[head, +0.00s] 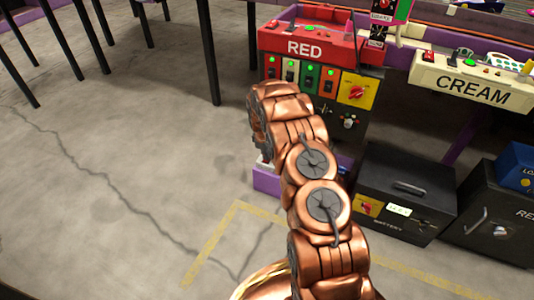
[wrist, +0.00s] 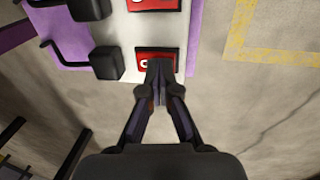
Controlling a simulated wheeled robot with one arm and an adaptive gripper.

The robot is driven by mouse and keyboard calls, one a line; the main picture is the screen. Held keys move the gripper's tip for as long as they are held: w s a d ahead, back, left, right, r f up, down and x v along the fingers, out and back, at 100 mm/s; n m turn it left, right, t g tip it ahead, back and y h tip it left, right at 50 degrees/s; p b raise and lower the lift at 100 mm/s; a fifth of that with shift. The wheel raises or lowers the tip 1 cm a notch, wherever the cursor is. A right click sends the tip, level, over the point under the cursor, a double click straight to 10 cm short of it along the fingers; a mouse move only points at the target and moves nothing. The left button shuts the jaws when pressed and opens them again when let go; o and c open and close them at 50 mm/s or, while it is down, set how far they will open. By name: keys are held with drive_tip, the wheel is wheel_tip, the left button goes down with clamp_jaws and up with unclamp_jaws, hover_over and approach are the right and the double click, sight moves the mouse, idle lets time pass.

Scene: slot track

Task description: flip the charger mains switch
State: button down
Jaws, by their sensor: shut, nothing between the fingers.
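In the wrist view, a pale panel carries a red rocker switch (wrist: 147,57) with a white mark near its left end. A second red switch (wrist: 153,5) shows at the top edge. I cannot tell from any label which is the charger mains switch. My gripper (wrist: 160,68) is shut and empty, with its tips over the right part of the nearer red switch. The tips hide that part, and I cannot tell whether they touch it. In the head view my copper arm hides the gripper and most of this area.
Black blocks (wrist: 107,63) with plugs and leads stand left of the switches. A purple edge (head: 266,181) lies low behind my arm. A red-labelled station (head: 305,48) stands behind, with a black battery box (head: 408,185) at right. The floor at left is open.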

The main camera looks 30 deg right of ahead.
idle(0.3)
wheel_tip(320, 180, up, 12)
drive_tip(key=s+a, duration=0.1)
drive_tip(key=shift+a, duration=0.3)
idle(0.6)
drive_tip(key=s+a+r+m+p, duration=0.1)
drive_tip(key=s+a+r+p, duration=0.3)
drive_tip(key=s+r+p, duration=0.65)
drive_tip(key=s+a+r+m+g+p, duration=0.1)
drive_tip(key=s+a+r+p, duration=0.3)
drive_tip(key=r, duration=1.2)
drive_tip(key=s+a+r+m+p, duration=0.2)
drive_tip(key=s+a+r+p, duration=0.5)
drive_tip(key=r, duration=0.7)
drive_tip(key=s+a+r+m+g+p, duration=0.1)
drive_tip(key=s+a+r+p, duration=0.2)
drive_tip(key=s+r+p, duration=0.8)
drive_tip(key=s+a+r+m+y+p, duration=0.1)
drive_tip(key=s+a+r+m+p, duration=0.1)
drive_tip(key=s+r+p, duration=0.8)
drive_tip(key=s+a+r, duration=0.1)
drive_tip(key=s+r, duration=0.2)
drive_tip(key=s, duration=0.2)
drive_tip(key=shift+s+r+g+p, duration=0.25)
drive_tip(key=shift+s+g+p, duration=0.1)
drive_tip(key=shift+g, duration=0.05)
